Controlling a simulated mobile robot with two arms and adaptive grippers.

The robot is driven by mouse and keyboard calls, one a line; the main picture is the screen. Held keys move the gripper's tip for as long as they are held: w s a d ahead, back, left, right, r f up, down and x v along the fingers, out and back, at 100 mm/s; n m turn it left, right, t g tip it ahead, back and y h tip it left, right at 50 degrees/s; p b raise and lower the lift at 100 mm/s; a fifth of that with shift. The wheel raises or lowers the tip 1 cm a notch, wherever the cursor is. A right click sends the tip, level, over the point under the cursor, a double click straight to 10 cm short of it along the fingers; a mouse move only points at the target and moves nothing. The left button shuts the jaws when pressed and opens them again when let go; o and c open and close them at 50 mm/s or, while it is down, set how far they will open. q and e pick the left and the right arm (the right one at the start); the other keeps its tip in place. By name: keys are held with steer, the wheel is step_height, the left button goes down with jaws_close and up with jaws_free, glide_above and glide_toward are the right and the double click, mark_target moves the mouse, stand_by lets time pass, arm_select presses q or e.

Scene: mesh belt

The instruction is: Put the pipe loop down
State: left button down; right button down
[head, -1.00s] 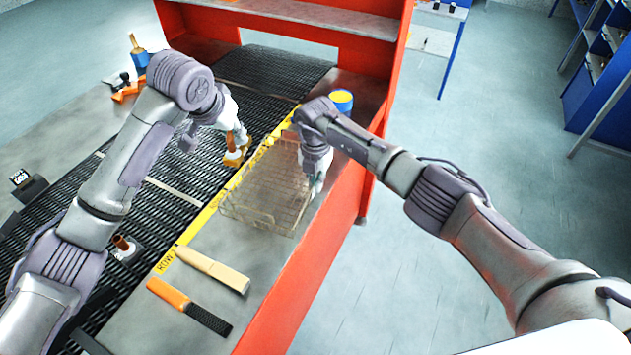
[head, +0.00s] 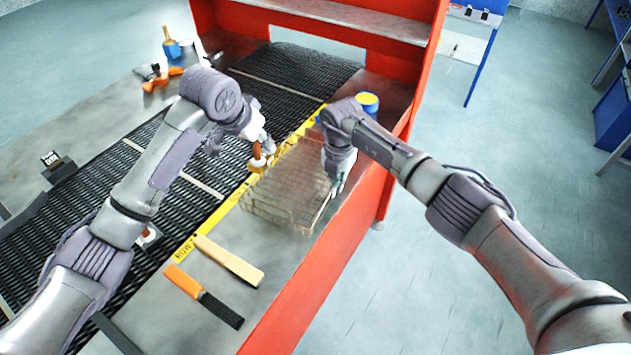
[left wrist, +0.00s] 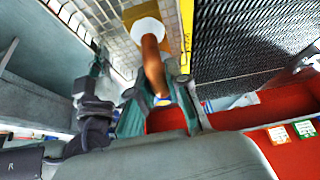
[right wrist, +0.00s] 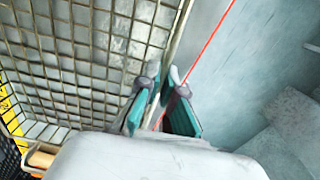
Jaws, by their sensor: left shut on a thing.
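My left gripper (head: 264,142) is shut on the pipe loop (head: 260,158), a curved copper-brown tube. In the head view it is over the yellow strip at the left edge of the wire basket (head: 247,211). In the left wrist view the pipe loop (left wrist: 153,66) runs between the fingers, with a white round end beyond; the wire mesh lies behind it. I cannot tell whether it touches the basket. My right gripper (right wrist: 162,85) is at the basket's right rim, with the rim wire passing between its fingers. Whether they clamp it is unclear.
A yellow-blue can (head: 367,103) stands behind, by the red frame (head: 420,75).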

mark_target(264, 160)
arm_select(q)
steer(key=shift+m+h, duration=0.3)
steer(key=shift+m, duration=0.2)
step_height(264, 160, down, 6)
steer(key=shift+f, duration=3.05)
steer(key=shift+f, duration=0.15)
steer(key=c, duration=1.1)
jaws_free()
steer(key=shift+c, duration=0.2)
steer(key=shift+s+a+r, duration=0.15)
steer(key=shift+r, duration=0.3)
steer(key=v, duration=1.1)
steer(key=shift+r, duration=0.15)
